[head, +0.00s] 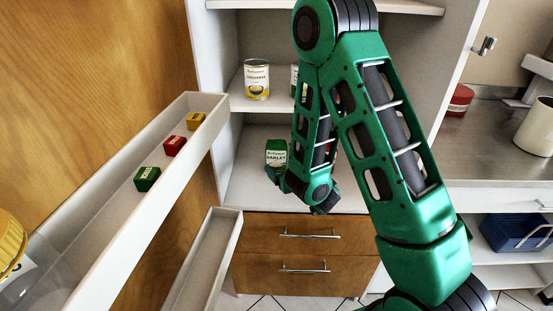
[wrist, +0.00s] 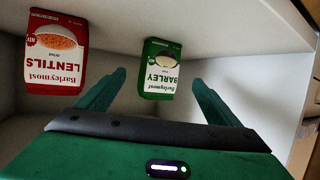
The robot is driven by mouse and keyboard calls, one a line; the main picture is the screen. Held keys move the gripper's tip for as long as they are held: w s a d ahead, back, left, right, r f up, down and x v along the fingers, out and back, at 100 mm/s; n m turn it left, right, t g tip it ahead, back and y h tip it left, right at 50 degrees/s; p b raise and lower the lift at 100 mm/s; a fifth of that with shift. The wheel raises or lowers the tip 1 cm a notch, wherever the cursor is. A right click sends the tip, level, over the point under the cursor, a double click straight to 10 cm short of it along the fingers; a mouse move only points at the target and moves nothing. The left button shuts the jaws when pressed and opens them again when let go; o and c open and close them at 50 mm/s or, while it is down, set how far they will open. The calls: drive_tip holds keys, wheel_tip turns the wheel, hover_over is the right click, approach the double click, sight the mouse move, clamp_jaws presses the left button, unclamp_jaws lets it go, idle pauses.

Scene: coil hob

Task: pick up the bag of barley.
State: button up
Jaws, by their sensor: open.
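The bag of barley (head: 276,152) is a green packet with a white label. It stands on the lower shelf of the cabinet in the head view, partly behind my arm. In the wrist view the bag of barley (wrist: 160,69) appears upside down, ahead of and between my fingers. My gripper (wrist: 155,88) is open and empty, with one finger on each side of the bag in that picture. I cannot tell how far the fingertips are from the bag. In the head view my gripper is mostly hidden by my arm.
A red bag of lentils (wrist: 56,52) stands beside the barley in the wrist view. A yellow-labelled can (head: 256,79) stands on the shelf above. An open door rack (head: 150,185) with small boxes juts out at left. Wooden drawers (head: 290,235) lie below the shelf.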

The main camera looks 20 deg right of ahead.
sight(276, 150)
drive_tip(key=shift+x, duration=5.3)
drive_tip(key=shift+d+f, duration=0.1)
drive_tip(key=shift+f, duration=0.05)
drive_tip(key=c, duration=1.5)
drive_tip(key=shift+c, duration=0.2)
drive_tip(key=shift+r, duration=0.45)
wheel_tip(276, 150, up, 3)
drive_tip(key=shift+r, duration=0.15)
drive_tip(key=s+a+r, duration=0.4)
drive_tip(key=s+r, duration=0.3)
drive_tip(key=s, duration=0.4)
